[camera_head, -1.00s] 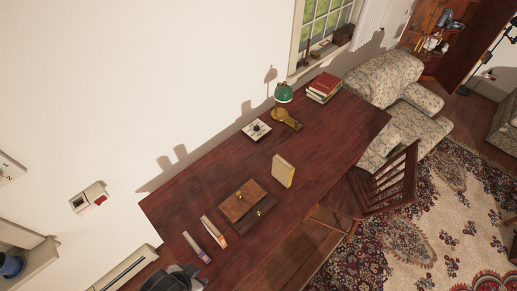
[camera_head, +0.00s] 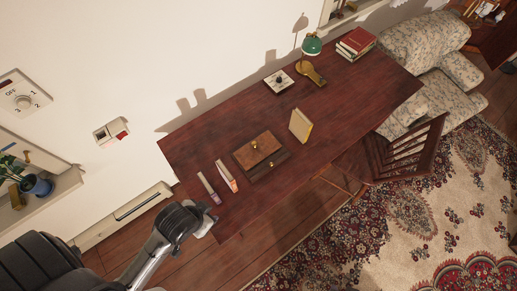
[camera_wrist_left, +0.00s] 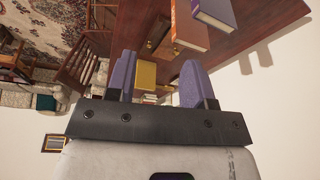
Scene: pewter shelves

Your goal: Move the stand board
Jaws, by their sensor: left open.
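A flat brown wooden piece with small brass knobs, which may be the stand board (camera_head: 258,147), lies on the dark red wooden desk (camera_head: 350,98). Part of it also shows in the left wrist view (camera_wrist_left: 161,34), behind two books. My left gripper (camera_head: 211,224) is at the desk's near left corner, apart from the wooden piece. In the left wrist view my left gripper (camera_wrist_left: 158,80) has its two purple-grey fingers spread, with nothing held. The yellow book shows through the gap, farther off. My right gripper is not in view.
Two thin upright books, one purple (camera_head: 208,188) and one orange (camera_head: 227,175), stand between my left gripper and the wooden piece. A yellow book (camera_head: 301,126), green lamp (camera_head: 312,45) and red books (camera_head: 356,42) are farther along. A chair (camera_head: 405,150) stands at the desk's front.

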